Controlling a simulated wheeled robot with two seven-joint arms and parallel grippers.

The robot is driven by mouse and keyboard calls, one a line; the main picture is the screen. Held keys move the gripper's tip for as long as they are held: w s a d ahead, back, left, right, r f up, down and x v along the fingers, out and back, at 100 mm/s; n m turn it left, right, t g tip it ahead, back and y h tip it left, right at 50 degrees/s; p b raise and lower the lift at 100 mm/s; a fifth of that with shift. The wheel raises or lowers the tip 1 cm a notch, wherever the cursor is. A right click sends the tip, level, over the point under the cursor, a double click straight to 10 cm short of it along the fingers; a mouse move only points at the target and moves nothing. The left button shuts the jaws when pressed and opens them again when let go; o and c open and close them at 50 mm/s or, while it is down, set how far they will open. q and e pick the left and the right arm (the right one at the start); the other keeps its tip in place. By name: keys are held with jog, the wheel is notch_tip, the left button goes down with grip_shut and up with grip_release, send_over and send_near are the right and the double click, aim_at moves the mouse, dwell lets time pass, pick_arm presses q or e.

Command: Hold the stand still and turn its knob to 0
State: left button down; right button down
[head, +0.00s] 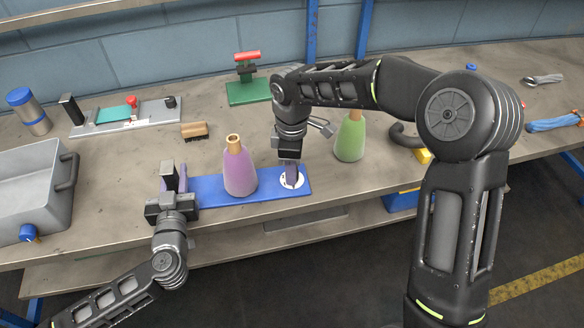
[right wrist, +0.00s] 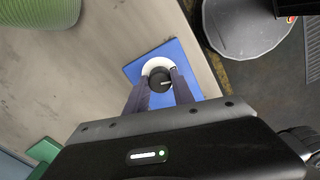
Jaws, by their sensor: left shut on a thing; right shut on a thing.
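The stand is a flat blue plate (head: 215,192) on the table, with a white dial (head: 301,184) at its right end. The dial (right wrist: 152,65) and its black knob (right wrist: 160,79) show in the right wrist view; the dial's figures are too small to read. My right gripper (head: 290,180) points down over the dial. Its fingers (right wrist: 160,84) are shut on the knob, one on each side. My left gripper (head: 174,183) is at the plate's left end, shut on a dark upright part of the stand (head: 168,170). Its fingers partly hide that part.
A green cone (head: 350,138) stands right of my right gripper. A grey basin (head: 30,180) is at left, a brown brush (head: 195,130) behind. The table's front edge is close to the plate.

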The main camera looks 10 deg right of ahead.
jog(key=shift+n, duration=1.5)
jog(key=c, duration=1.1)
grip_release()
jog(key=shift+o, duration=0.2)
notch_tip(320, 180, up, 12)
